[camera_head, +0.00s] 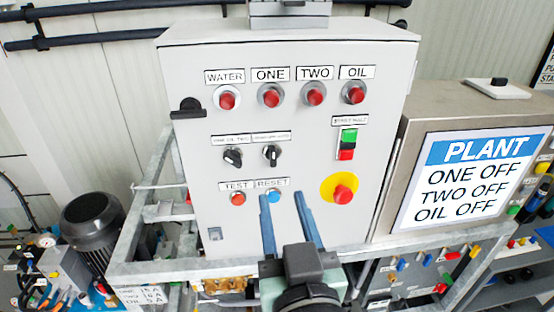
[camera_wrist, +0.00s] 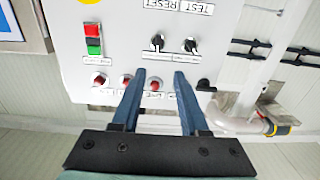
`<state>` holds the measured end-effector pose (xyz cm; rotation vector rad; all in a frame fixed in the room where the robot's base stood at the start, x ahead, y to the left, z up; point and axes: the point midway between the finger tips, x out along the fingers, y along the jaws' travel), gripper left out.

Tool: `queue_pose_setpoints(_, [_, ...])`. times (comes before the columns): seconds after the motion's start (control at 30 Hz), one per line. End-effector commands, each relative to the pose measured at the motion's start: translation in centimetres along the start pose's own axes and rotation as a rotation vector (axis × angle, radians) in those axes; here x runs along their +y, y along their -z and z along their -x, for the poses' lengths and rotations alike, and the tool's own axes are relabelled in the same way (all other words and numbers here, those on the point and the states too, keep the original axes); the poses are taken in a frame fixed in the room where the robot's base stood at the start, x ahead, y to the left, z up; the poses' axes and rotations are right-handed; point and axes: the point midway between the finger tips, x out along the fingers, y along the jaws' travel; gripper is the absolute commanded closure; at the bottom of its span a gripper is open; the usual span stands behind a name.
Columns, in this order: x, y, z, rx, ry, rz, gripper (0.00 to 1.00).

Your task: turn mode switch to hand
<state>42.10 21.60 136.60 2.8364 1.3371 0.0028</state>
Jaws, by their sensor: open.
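Two black rotary switches sit side by side on the grey control panel (camera_head: 310,215): a left one (camera_head: 232,157) and a right one (camera_head: 271,155). Small labels above them are too small to read surely, so I cannot tell which is the mode switch. The right knob looks near vertical and the left one tilted. Both show upside down in the wrist view, the left one (camera_wrist: 190,46) and the right one (camera_wrist: 157,42). My gripper (camera_head: 281,194) is open and empty, its blue fingers apart. In the head view its tips appear below and right of the switches.
Red lamps line the panel's top (camera_head: 313,94). A green and red start button (camera_head: 347,144) and a yellow-ringed emergency stop (camera_head: 341,193) are right. A PLANT display (camera_head: 470,180) stands right.

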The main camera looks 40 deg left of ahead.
Motion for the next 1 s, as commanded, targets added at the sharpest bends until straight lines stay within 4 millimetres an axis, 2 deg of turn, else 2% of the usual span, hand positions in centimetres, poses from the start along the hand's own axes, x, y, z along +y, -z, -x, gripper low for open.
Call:
queue_pose_setpoints(0.07, [0.0, -0.6, -0.4, 0.004, 0.004, 0.008, 0.56])
queue_pose_setpoints(0.63, [0.1, -0.5, -1.7, 0.005, -0.016, 0.0, 0.56])
queue_pose_setpoints(0.7, [0.1, 0.4, -3.4, -0.002, -0.012, -0.008, 0.56])
queue_pose_setpoints(1.0, [0.2, 0.3, -9.5, -0.002, -0.015, -0.005, 0.56])
